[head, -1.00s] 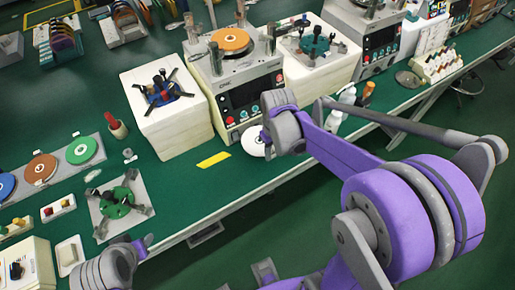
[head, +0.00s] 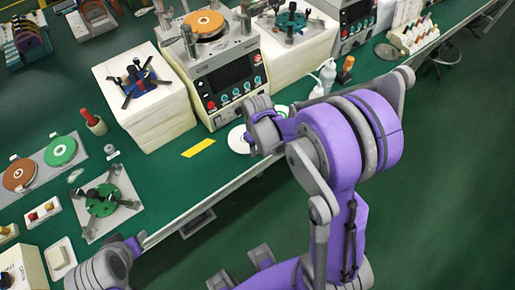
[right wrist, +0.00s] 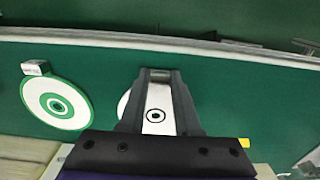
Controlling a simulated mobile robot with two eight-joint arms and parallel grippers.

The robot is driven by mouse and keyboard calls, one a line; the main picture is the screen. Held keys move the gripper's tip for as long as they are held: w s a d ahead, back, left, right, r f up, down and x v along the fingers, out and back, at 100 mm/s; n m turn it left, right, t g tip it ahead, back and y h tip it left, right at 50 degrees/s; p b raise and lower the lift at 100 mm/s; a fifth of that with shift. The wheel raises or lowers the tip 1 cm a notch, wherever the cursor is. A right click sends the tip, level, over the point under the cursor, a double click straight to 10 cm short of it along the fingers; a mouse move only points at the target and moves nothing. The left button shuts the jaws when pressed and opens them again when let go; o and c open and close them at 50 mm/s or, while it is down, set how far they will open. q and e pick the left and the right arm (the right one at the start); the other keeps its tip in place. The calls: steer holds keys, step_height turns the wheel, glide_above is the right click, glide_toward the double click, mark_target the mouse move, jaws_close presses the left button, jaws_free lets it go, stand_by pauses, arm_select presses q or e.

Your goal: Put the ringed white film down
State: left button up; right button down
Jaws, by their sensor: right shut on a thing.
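The white film (right wrist: 156,99) is a round disc with a small black ring at its centre. My right gripper (right wrist: 161,76) is shut on it, with one dark finger on either side of the ring. The film also shows in the head view (head: 236,140), left of my right wrist and partly covered by it, over the bench near its front edge. I cannot tell whether it touches the bench. In the head view the right fingers are hidden. A part of my left arm shows at the lower left, but its jaws do not show.
A white disc with a green rim (right wrist: 57,103) lies beside the film, a small white block (right wrist: 36,68) at its edge. A yellow strip (head: 198,148) lies on the green bench (head: 165,185). A CNC machine (head: 222,80) stands behind, bottles (head: 326,77) to the right.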

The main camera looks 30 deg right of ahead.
steer(key=shift+f, duration=0.25)
steer(key=c, duration=0.6)
jaws_free()
steer(key=shift+r, duration=0.1)
steer(key=shift+r, duration=0.1)
steer(key=shift+r, duration=0.3)
step_height(320, 180, up, 11)
steer(key=p, duration=0.2)
steer(key=s+a+r+t, duration=0.1)
steer(key=s+a+t, duration=0.1)
steer(key=s, duration=0.1)
steer(key=s+a+r+t, duration=0.1)
steer(key=s+a, duration=0.2)
steer(key=s, duration=0.1)
steer(key=s+a+r+m+t, duration=0.1)
steer(key=s+a+t, duration=0.1)
steer(key=s, duration=0.1)
steer(key=shift+s+a+r+t, duration=0.2)
steer(key=shift+a+r+t, duration=0.05)
steer(key=shift+a+t, duration=0.05)
